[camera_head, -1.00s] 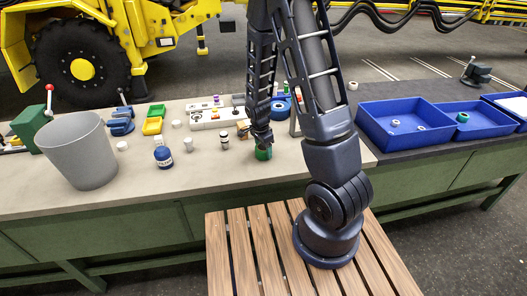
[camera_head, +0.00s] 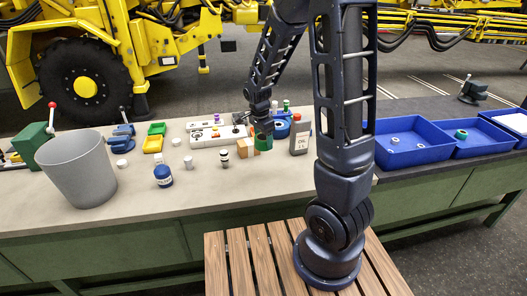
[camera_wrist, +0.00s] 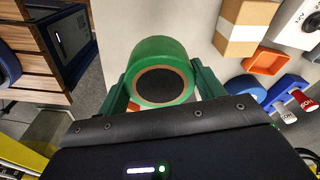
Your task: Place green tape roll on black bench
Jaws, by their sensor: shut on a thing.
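The green tape roll (camera_head: 263,142) is between the fingers of my gripper (camera_head: 262,130), over the beige bench. In the wrist view the green tape roll (camera_wrist: 160,55) shows its brown core ring, with my gripper's green fingers (camera_wrist: 160,90) closed on both sides of it. It appears to be above the bench top; the exact height is unclear. The black bench (camera_head: 425,107) adjoins the beige bench at the right, beyond my upright arm link, which hides part of the join.
Blue bins (camera_head: 410,155) with small rolls cover much of the black bench; a vise (camera_head: 472,90) stands behind. Near the held roll are a cardboard box (camera_head: 245,148), a grey oil bottle (camera_head: 300,135) and a blue roll (camera_head: 282,128). A grey bucket (camera_head: 78,170) stands left.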

